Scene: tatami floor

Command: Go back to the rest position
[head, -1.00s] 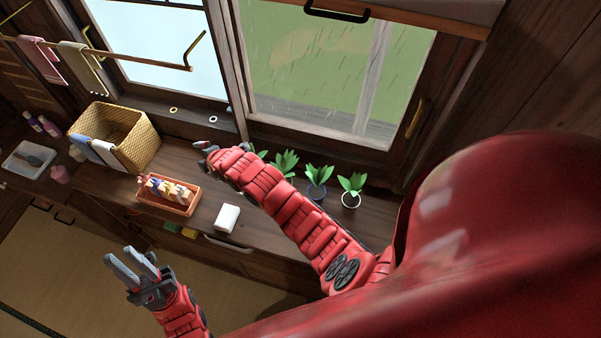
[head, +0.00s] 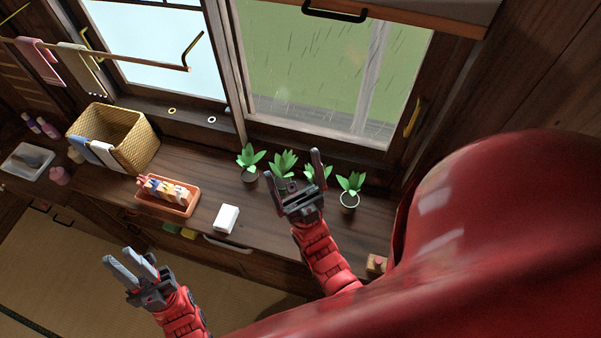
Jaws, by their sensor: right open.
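My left gripper (head: 132,262) is at the lower left, over the tatami floor in front of the counter. Its two grey fingers stand apart and nothing shows between them. My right gripper (head: 293,173) is over the counter, in front of the potted plants in the picture. Its fingers are wide apart and I see nothing held between them. It partly covers the row of plants.
The wooden counter (head: 120,205) bears a wicker basket (head: 136,148), an orange tray (head: 180,209) with small items, a white block (head: 226,219) and several potted plants (head: 349,200). A window (head: 320,70) rises behind. Tatami floor (head: 60,270) lies in front.

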